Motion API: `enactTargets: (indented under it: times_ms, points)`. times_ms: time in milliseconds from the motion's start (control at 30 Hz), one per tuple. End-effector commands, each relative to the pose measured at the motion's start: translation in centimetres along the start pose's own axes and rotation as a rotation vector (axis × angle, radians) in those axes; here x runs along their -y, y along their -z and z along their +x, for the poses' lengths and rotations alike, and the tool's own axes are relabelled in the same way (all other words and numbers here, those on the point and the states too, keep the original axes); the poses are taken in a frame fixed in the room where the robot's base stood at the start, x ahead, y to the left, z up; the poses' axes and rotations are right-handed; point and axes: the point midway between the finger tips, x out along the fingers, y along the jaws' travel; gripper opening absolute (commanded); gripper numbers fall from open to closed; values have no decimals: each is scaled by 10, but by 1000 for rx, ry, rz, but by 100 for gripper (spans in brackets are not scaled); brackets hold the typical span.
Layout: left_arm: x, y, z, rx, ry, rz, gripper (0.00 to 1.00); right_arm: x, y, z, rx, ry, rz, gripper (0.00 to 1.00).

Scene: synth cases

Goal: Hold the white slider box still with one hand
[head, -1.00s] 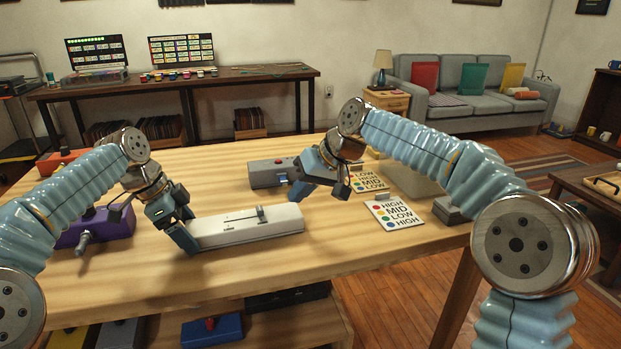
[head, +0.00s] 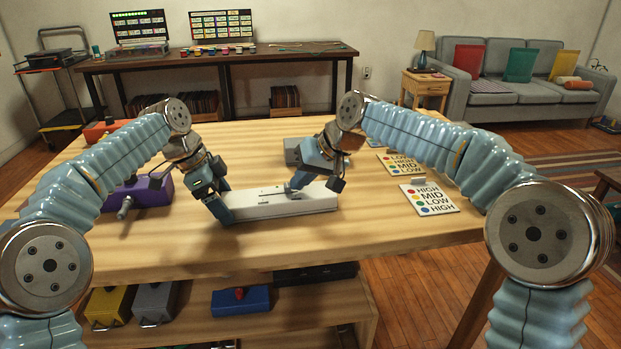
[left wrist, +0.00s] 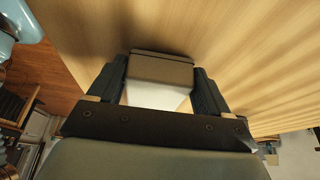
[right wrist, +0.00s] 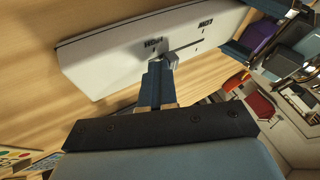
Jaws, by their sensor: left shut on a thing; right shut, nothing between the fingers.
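The white slider box (head: 312,202) lies flat on the wooden table in the head view. My left gripper (head: 222,208) is shut on its left end; in the left wrist view the box end (left wrist: 160,72) sits between the two fingers. My right gripper (head: 292,188) is shut and empty over the top of the box. In the right wrist view its closed fingertips (right wrist: 158,70) are beside the small grey slider knob (right wrist: 171,61), at the slot on the box (right wrist: 105,60). I cannot tell whether they touch the knob.
A purple box (head: 152,190) with a lever stands left of the slider box. A grey box (head: 292,152) is behind my right gripper. Cards with coloured dots, one of them in front (head: 428,199), lie at the right. The table's front strip (head: 200,250) is clear.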

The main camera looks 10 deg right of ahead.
Motion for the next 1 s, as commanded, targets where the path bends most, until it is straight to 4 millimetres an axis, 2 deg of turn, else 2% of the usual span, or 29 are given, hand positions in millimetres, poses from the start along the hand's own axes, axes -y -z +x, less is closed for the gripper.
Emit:
enactTargets:
  times_ms: [33,200,367,767,967,1000]
  points:
    - [0,1,0,-1,-1,2,42,14,-1,7,3,4,-6,0]
    - [0,1,0,-1,-1,2,42,43,-1,23,2,3,-4,0]
    - [0,1,0,-2,-1,2,42,52,-1,28,0,2,-2,0]
    - [-1,2,0,-3,-2,4,42,49,-1,25,1,4,-1,0]
    - [0,2,0,-2,-1,3,42,16,0,9,-2,-1,5,0]
    - [0,2,0,-2,-1,2,42,14,1,-1,-5,1,1,0]
